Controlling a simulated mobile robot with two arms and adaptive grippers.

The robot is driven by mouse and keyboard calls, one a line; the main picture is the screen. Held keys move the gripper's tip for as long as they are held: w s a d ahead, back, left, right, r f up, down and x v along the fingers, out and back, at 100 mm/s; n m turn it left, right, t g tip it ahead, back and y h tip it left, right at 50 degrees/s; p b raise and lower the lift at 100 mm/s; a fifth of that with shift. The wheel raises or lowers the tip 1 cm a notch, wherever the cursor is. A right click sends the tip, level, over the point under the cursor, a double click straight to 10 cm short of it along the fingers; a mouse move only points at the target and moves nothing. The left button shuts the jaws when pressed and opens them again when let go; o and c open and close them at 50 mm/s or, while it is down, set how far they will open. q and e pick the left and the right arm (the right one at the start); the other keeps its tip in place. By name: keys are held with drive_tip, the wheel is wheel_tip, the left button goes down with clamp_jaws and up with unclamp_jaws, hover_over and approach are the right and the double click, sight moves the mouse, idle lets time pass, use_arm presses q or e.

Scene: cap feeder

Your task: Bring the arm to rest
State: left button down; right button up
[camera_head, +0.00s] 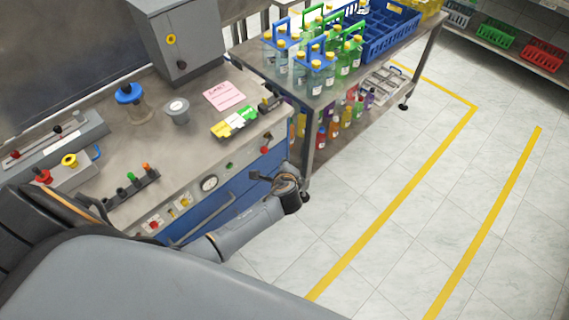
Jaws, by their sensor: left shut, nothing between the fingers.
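My left gripper (264,178) is at the end of my grey left arm, in front of the workbench's front panel. It is small and dark in the head view; its fingers are shut and hold nothing. It is apart from the bench top, near the bench's right front corner. My right gripper is not in the head view.
The workbench (192,130) carries a blue-topped device (130,95), a grey cup (177,109), a pink paper (224,96) and colored blocks (234,121). A bottle cart (270,75) stands behind it, with a blue crate (388,35). The floor (385,170) at right is clear, with yellow lines.

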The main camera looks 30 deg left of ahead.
use_arm(q)
drive_tip(key=shift+s+a, duration=0.1)
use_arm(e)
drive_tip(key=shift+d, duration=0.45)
use_arm(q)
drive_tip(key=s+d+f+n+g+h+b, duration=0.1)
drive_tip(key=s+f+n+g+h+b, duration=0.35)
drive_tip(key=s+f, duration=1.85)
drive_tip(key=s+f+n+g, duration=0.1)
drive_tip(key=s+f+n, duration=0.3)
drive_tip(key=s, duration=0.4)
drive_tip(key=s+f+n+g, duration=0.2)
drive_tip(key=s+f+n, duration=0.2)
drive_tip(key=s, duration=0.4)
drive_tip(key=s+f+n+g+p, duration=0.1)
drive_tip(key=s+f+n, duration=0.3)
drive_tip(key=s, duration=0.4)
drive_tip(key=shift+d+h, duration=0.35)
drive_tip(key=shift+d, duration=0.1)
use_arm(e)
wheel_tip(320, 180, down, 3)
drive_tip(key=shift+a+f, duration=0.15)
